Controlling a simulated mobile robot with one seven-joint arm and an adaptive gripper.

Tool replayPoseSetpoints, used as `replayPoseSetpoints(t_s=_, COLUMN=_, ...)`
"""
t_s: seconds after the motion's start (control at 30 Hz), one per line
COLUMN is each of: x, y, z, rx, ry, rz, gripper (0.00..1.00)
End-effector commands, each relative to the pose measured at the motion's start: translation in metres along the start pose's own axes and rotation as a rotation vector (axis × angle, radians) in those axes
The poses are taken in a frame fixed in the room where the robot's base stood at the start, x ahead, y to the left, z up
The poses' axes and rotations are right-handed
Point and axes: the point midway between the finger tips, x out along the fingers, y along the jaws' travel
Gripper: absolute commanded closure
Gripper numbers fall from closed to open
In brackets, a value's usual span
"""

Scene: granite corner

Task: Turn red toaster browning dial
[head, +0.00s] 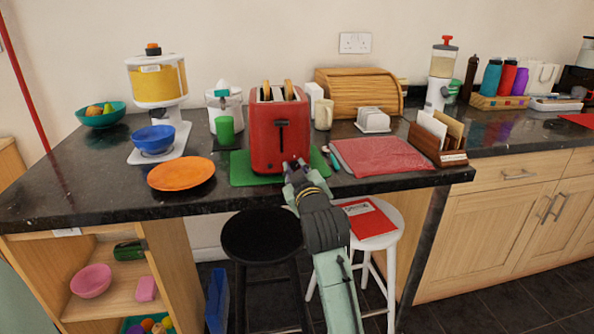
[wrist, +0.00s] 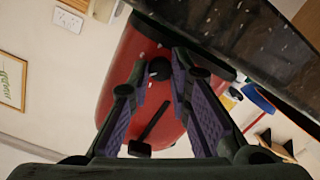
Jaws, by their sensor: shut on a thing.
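The red toaster (head: 272,145) stands on a green mat (head: 241,172) near the front edge of the dark counter, with toast in its top. My gripper (head: 303,167) is at the lower right of its front face. In the wrist view the toaster (wrist: 113,88) is tilted, and its black browning dial (wrist: 159,69) sits between the fingertips of my gripper (wrist: 161,62). The gripper is shut on the dial. The dial is hidden behind my gripper in the head view. The toaster's black lever (wrist: 140,148) is apart from the fingers.
An orange plate (head: 181,174) lies left of the toaster and a green cup (head: 225,130) stands behind it. A red cloth (head: 382,156) lies to the right. Below the counter edge are a black stool (head: 262,235) and a white stool (head: 388,246) with a red book.

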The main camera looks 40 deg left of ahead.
Motion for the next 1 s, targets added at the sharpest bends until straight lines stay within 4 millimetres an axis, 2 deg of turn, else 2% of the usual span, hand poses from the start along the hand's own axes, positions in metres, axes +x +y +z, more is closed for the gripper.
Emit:
replayPoseSetpoints(t_s=0.17, x=0.000, y=-0.001, z=0.000, rx=0.001, ry=-0.001, rz=-0.003, gripper=1.00)
replayPoseSetpoints(t_s=0.2, x=0.000, y=-0.001, z=0.000, rx=0.001, ry=-0.001, rz=-0.003, gripper=0.80)
replayPoseSetpoints(t_s=0.5, x=0.000, y=-0.001, z=0.000, rx=0.001, ry=0.000, rz=-0.001, gripper=0.61)
replayPoseSetpoints(t_s=0.83, x=-0.002, y=0.000, z=0.000, rx=0.002, ry=0.000, rz=0.000, gripper=0.61)
replayPoseSetpoints(t_s=1.0, x=-0.023, y=0.001, z=0.001, rx=0.002, ry=0.000, rz=0.002, gripper=0.61)
